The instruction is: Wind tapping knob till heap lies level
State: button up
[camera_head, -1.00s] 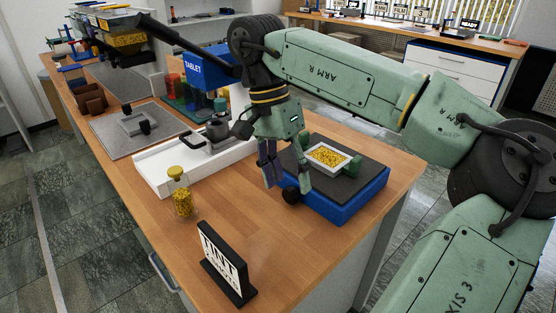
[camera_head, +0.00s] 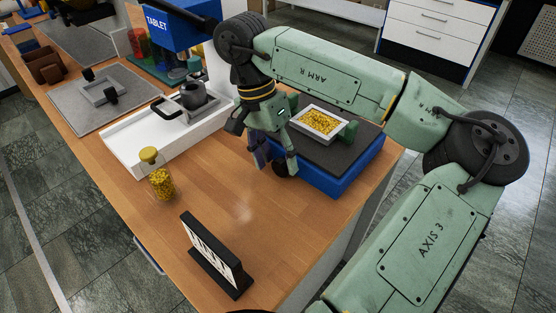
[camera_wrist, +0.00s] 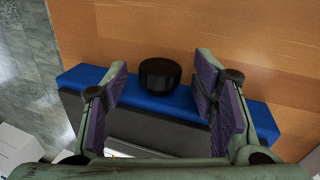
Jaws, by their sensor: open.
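The tapping knob (camera_wrist: 160,74) is a short black cylinder on the side of a blue base (camera_wrist: 185,104). In the head view the knob (camera_head: 281,169) sits at the near-left edge of the blue base (camera_head: 343,178), partly hidden by my gripper. A white-framed tray (camera_head: 340,133) on the dark top plate holds a heap of yellow granules (camera_head: 316,122); I cannot tell how level it is. My gripper (camera_wrist: 161,92) is open and empty, its purple-padded fingers to either side of the knob with gaps, not touching it. In the head view my gripper (camera_head: 274,161) hangs beside the base.
A jar of yellow granules (camera_head: 162,184) stands left on the wooden table (camera_head: 225,215). A black sign (camera_head: 212,260) stands in front. A white press tray (camera_head: 128,152) with a grey pot lies behind the jar. A green knob (camera_head: 349,131) stands beside the framed tray. Bare wood lies between sign and base.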

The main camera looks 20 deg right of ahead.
jog(key=shift+x, duration=0.85)
jog(key=shift+c, duration=0.4)
jog(key=c, duration=1.1)
